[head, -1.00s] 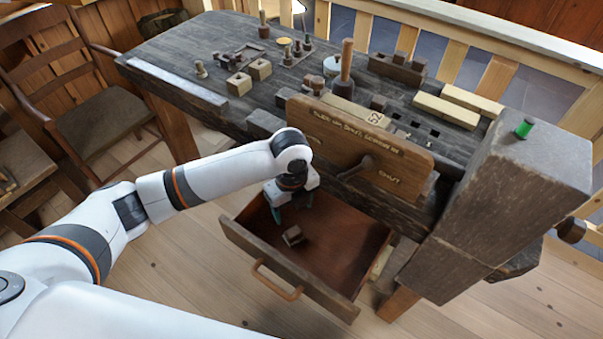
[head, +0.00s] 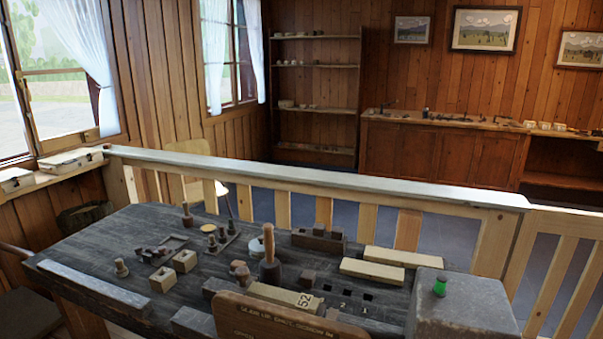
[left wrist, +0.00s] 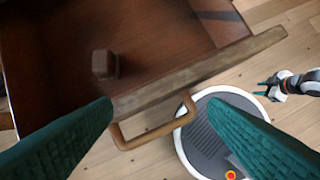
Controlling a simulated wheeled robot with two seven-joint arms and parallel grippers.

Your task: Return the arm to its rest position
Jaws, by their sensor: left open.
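My left gripper (left wrist: 160,104) shows in the left wrist view as two green ribbed fingers spread wide with nothing between them. It is above the front of an open wooden drawer (left wrist: 160,35). A small dark wooden block (left wrist: 105,65) stands inside the drawer, apart from the fingers. The drawer's handle (left wrist: 150,130) shows between the fingers. My right gripper (left wrist: 268,88) is small at the right edge of the left wrist view; whether it is open is unclear. Neither arm shows in the head view.
The workbench (head: 110,245) carries spools, blocks and an upright wooden-handled tool (head: 269,262). A railing (head: 330,180) runs behind. My round base lies below the drawer front.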

